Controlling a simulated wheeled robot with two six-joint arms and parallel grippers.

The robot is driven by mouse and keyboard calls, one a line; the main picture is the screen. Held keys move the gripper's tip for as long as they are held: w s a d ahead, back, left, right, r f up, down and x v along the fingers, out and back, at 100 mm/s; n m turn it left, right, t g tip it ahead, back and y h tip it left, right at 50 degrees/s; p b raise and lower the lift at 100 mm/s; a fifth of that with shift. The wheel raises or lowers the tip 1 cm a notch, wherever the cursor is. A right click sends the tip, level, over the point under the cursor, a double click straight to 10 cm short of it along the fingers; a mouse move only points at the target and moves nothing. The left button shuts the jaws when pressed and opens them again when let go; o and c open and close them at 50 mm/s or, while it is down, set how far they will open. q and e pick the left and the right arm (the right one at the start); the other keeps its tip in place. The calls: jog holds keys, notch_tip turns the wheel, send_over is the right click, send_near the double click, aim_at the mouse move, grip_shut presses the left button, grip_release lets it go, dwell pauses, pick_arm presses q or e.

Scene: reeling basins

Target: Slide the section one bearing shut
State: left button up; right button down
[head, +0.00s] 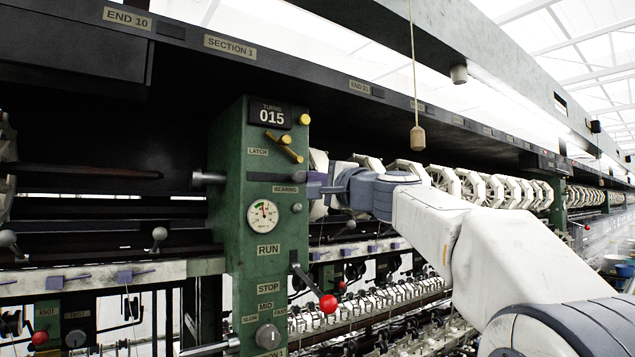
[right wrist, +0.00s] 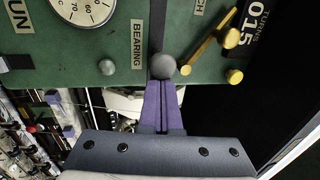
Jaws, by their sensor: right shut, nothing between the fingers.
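The green section 1 post (head: 240,215) stands in the middle of the head view. It carries a BEARING label (head: 286,189) beside a dark horizontal slot (head: 270,177). In the right wrist view a round grey knob (right wrist: 163,66) sits at the slot's end, next to the BEARING label (right wrist: 137,43). My right gripper (head: 314,186) is at the post's right edge. In the wrist view its purple fingers (right wrist: 163,84) are shut together, with their tips at the knob; I cannot tell whether they touch it. My left gripper is not in view.
A red-knobbed lever (head: 328,303) juts out below my right arm. A wooden pull (head: 417,138) hangs on a cord above the arm. White reels (head: 470,187) line the machine rightward.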

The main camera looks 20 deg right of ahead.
jog(key=shift+a, duration=0.1)
jog(key=shift+s+a+b, duration=0.2)
jog(key=shift+s+a, duration=0.15)
jog(key=shift+a, duration=0.5)
jog(key=shift+s+a+b, duration=0.15)
jog(key=shift+s+a, duration=0.15)
jog(key=shift+a, duration=0.65)
